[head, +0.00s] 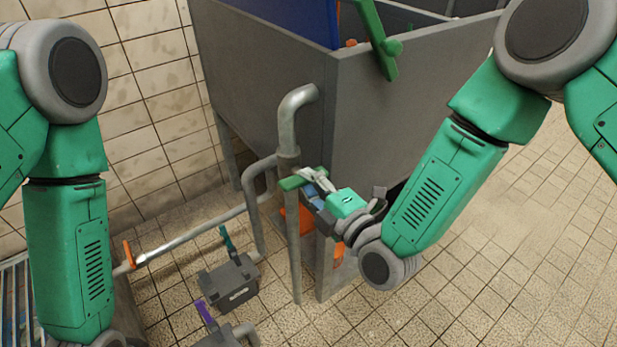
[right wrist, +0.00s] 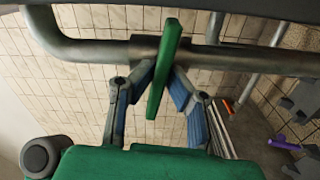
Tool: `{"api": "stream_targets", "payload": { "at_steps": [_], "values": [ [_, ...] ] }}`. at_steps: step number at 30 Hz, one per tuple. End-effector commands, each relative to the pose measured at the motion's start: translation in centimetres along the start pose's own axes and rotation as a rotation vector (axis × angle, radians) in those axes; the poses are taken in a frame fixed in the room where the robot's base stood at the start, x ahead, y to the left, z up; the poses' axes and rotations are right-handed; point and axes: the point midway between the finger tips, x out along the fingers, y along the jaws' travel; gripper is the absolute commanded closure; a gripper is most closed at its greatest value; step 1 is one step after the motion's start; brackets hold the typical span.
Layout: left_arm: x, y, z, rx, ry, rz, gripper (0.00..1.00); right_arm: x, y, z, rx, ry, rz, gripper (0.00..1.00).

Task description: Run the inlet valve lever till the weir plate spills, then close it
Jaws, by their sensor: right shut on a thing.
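A green lever (head: 291,183) sits on the valve of the grey upright pipe (head: 294,235) that bends into the tank wall. My right gripper (head: 311,181) is shut on this lever. In the right wrist view the green lever (right wrist: 163,75) stands slightly tilted between the blue-padded fingers, in front of the pipe's valve body (right wrist: 146,50). A blue panel (head: 295,14) shows inside the grey tank (head: 262,85); I cannot tell whether it is the weir plate. No water shows. My left arm hangs at the left, its gripper out of frame.
Another green lever (head: 378,42) is on the tank's rim. Below are a dark pump box (head: 229,283) with a teal lever (head: 226,237), a purple lever (head: 205,314), and an orange lever (head: 128,254) on a low pipe. The tiled floor at the right (head: 500,270) is clear.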

Motion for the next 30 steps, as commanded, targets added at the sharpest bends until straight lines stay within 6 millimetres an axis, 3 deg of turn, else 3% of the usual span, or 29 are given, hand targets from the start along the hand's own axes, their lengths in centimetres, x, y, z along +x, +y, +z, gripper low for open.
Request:
{"api": "stream_targets", "payload": {
  "at_steps": [30],
  "values": [
    [-4.9,0.0,-0.3,0.000,0.000,0.000,0.66,0.1,0.0,0.1,0.950,-0.003,-0.001,1.00]
  ]
}}
